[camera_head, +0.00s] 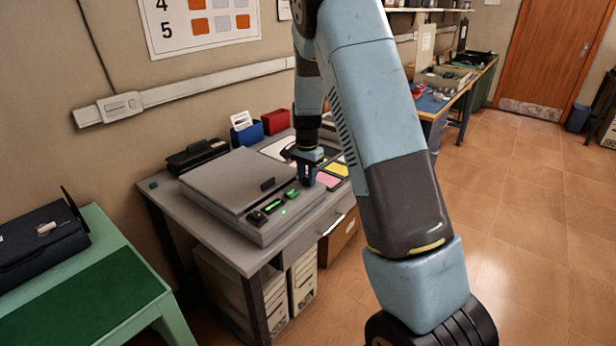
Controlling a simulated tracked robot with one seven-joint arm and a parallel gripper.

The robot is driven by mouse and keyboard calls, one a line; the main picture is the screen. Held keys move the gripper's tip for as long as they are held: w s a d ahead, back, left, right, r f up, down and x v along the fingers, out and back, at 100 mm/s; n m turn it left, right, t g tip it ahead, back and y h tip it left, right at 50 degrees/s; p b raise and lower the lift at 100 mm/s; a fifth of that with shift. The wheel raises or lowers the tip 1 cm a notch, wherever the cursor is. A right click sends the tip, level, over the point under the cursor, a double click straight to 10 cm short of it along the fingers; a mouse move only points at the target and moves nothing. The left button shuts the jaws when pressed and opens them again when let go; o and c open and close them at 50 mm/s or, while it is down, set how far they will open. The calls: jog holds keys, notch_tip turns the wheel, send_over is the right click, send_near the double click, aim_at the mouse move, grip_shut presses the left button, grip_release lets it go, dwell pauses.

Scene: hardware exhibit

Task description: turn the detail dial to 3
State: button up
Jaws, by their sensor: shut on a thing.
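A grey flat-lidded machine (232,178) sits on the desk left of my gripper. Its front control strip carries a dark switch (257,217), a small lit green display (272,206) and another dark control with green (292,193). My gripper (307,178) points down at the right end of this strip and is shut on the detail dial there. The fingers hide the dial, so its pointer and numbers cannot be read.
Pink and yellow sheets (337,169) lie right of the gripper. Behind the machine stand a black device (197,156), a blue holder (247,134) and a red box (275,121). A green table (100,275) is at left; open tiled floor lies right.

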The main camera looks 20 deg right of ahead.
aim_at(306, 179)
jog(key=shift+w+a+r+m, duration=0.1)
jog(key=shift+w+a+m, duration=0.05)
jog(key=shift+m, duration=0.65)
jog(key=o, duration=0.8)
jog(key=shift+a, duration=0.1)
jog(key=shift+c, duration=0.2)
jog(key=o, duration=0.3)
notch_tip(306, 179, up, 14)
jog(key=shift+f, duration=0.25)
